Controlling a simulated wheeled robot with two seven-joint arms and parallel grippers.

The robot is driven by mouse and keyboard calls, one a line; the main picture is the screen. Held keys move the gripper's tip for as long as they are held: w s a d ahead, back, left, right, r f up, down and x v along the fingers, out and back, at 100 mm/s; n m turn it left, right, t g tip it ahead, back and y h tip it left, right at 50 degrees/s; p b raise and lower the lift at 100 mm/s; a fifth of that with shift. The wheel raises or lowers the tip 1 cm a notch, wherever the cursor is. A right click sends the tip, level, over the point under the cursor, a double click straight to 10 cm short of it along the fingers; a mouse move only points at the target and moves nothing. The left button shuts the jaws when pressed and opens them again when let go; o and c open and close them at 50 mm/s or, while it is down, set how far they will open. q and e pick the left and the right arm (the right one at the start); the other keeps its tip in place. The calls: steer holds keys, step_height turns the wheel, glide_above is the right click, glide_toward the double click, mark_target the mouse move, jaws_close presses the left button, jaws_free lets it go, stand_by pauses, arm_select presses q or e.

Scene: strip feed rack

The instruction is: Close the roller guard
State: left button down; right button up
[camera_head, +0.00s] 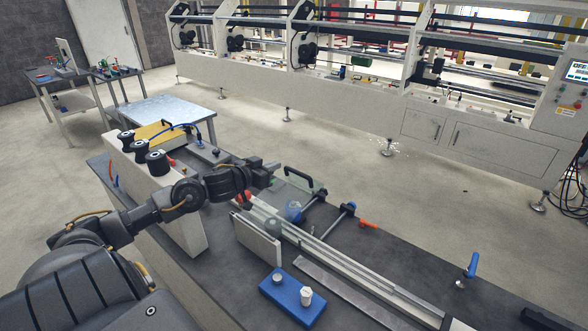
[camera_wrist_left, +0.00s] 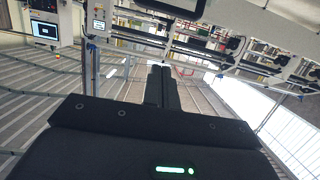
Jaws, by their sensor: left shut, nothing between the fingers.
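The roller guard (camera_head: 293,192) looks like a clear panel with a black handle on its far side, on the dark bench in the head view. A blue roller part (camera_head: 293,211) shows beside or beneath the panel. I cannot tell the panel's exact angle. My left gripper (camera_head: 271,168) is just left of the guard, near its upper left corner; whether it touches the panel is unclear. In the left wrist view the fingers (camera_wrist_left: 162,86) are shut together with nothing between them. The guard does not show clearly there. My right gripper is not in view.
A pale rail (camera_head: 340,262) runs along the bench from the guard toward the lower right. A white upright plate (camera_head: 257,240) and a blue block (camera_head: 292,298) with two white pieces stand in front. Black spools (camera_head: 157,162) stand at left. A large white machine fills the back.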

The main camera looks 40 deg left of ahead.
arm_select(q)
steer(key=w+f+p, duration=0.1)
steer(key=w, duration=0.2)
steer(key=w+f+p, duration=0.2)
steer(key=w, duration=0.1)
steer(key=w+f+p, duration=0.1)
steer(key=w+f, duration=0.1)
steer(key=w, duration=0.1)
steer(key=shift+w+a+f, duration=0.1)
steer(key=shift+w+f, duration=0.05)
steer(key=shift+f, duration=0.4)
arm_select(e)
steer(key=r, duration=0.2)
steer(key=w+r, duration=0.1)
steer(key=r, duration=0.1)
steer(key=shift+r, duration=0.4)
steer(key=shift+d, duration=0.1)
